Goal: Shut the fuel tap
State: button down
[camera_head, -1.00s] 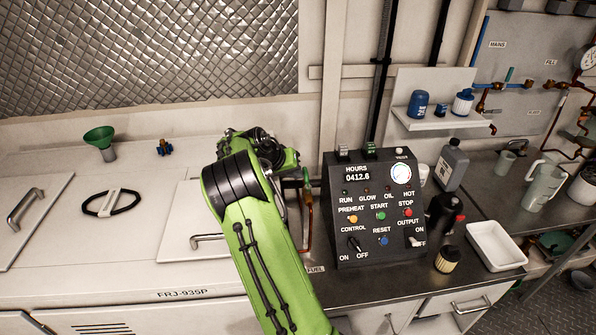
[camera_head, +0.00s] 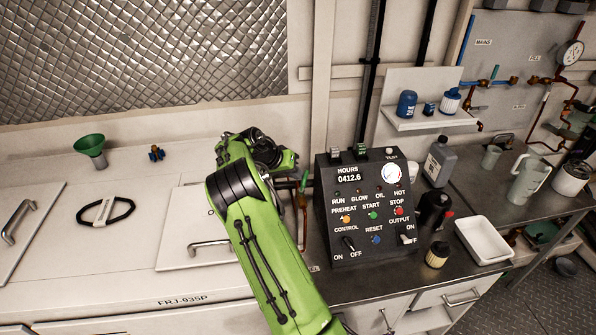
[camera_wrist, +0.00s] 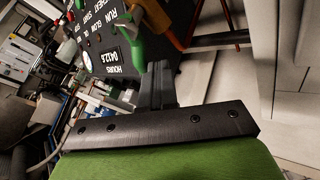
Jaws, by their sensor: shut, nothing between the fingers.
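The fuel tap is on a copper pipe (camera_head: 304,222) just left of the black control panel. Its green lever (camera_head: 304,181) stands roughly upright in the head view. In the wrist view the green lever (camera_wrist: 152,47) is large and close, right at my fingertips. My gripper (camera_wrist: 157,75) is shut with nothing held. Its black fingers overlap the lower part of the lever in that view, and I cannot tell whether they touch it.
The control panel (camera_head: 366,215) stands close beside the tap. A lid with a bar handle (camera_head: 212,244) lies to its left. A green funnel (camera_head: 90,147) is further left. A dark bottle (camera_head: 432,208) and a white tray (camera_head: 484,240) are to the panel's right.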

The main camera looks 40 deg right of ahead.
aim_at(306, 175)
jog(key=shift+s+d+m+g, duration=0.25)
jog(key=shift+s+d+m, duration=0.15)
jog(key=shift+d, duration=0.2)
jog(key=shift+s+d+m+g, duration=0.3)
jog(key=shift+d+m, duration=0.1)
jog(key=shift+d, duration=0.15)
jog(key=shift+s+d, duration=0.15)
jog(key=shift+s, duration=0.25)
dwell(0.9)
